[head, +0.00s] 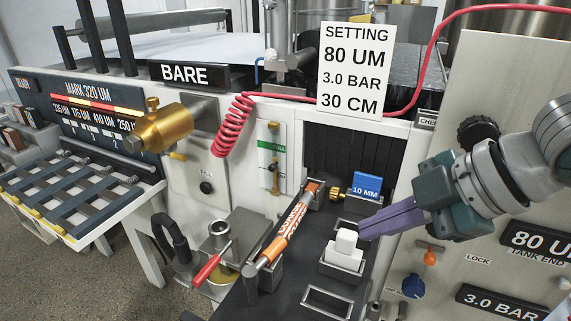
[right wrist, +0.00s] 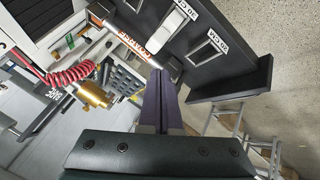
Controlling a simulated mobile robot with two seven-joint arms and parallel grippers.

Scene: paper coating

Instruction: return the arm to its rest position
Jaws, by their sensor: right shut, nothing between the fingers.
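My right gripper (head: 364,229) comes in from the right in the head view, with its purple fingers closed together and empty. The fingertips are close to a white block (head: 345,250) on the black shelf; I cannot tell whether they touch it. The white block sits upright in a frame on the shelf. In the right wrist view the closed fingers (right wrist: 160,85) point toward the rod marked COARSE (right wrist: 135,37) and the dark shelf. My left gripper is not in view.
An orange-labelled rod (head: 287,225) lies on holders left of the white block. A blue 10 MM block (head: 367,187) stands behind. A panel with knobs (head: 413,286) is at the right. A red coiled hose (head: 232,125) hangs near a brass cylinder (head: 165,127). An empty frame (head: 327,301) lies in front.

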